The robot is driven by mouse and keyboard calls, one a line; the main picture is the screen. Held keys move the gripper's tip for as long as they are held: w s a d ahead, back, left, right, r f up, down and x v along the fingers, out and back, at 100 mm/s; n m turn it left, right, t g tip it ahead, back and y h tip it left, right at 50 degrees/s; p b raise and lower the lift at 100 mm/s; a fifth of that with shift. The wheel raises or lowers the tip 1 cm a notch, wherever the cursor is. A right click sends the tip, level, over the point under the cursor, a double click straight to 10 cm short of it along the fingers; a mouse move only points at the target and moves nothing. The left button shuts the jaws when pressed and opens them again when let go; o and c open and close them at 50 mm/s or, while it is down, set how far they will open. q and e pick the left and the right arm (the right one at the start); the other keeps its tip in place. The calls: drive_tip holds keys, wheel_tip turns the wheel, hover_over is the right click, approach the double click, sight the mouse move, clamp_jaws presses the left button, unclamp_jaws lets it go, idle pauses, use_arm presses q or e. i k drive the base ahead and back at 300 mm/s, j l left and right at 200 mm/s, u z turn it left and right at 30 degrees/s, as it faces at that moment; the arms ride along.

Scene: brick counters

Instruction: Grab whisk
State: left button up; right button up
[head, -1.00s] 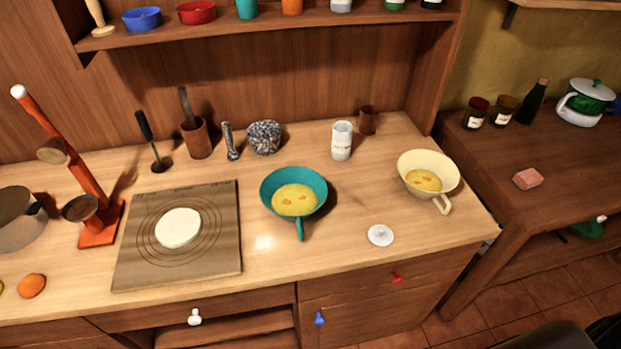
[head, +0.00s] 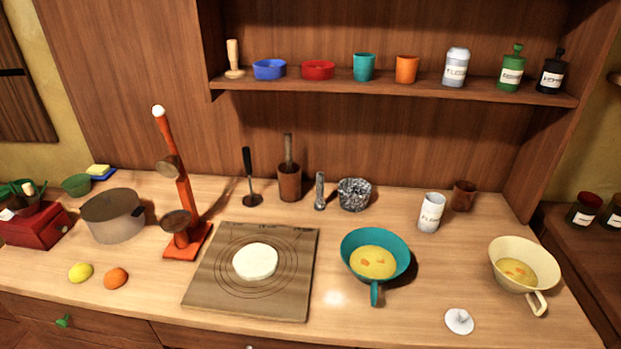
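I cannot clearly make out a whisk in the head view. A dark-handled utensil (head: 248,172) stands upright at the back of the counter, its round head down on the wood. Beside it, a wooden handle (head: 288,148) rises from a brown cup (head: 290,184); what is inside the cup is hidden. A small grey metal tool (head: 320,190) stands to its right. Neither of my grippers is in view.
A board with white dough (head: 255,262) lies mid-counter. A teal pan (head: 350,243) and a cream pan (head: 545,262) hold yellow food. An orange press (head: 185,212), a pot (head: 105,222), a speckled bowl (head: 354,196) and a flour can (head: 431,213) stand around.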

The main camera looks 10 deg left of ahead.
sight(289, 137)
drive_tip(key=k+j+z, duration=0.15)
drive_tip(key=z, duration=0.3)
drive_tip(key=k+z, duration=0.2)
drive_tip(key=z, duration=0.2)
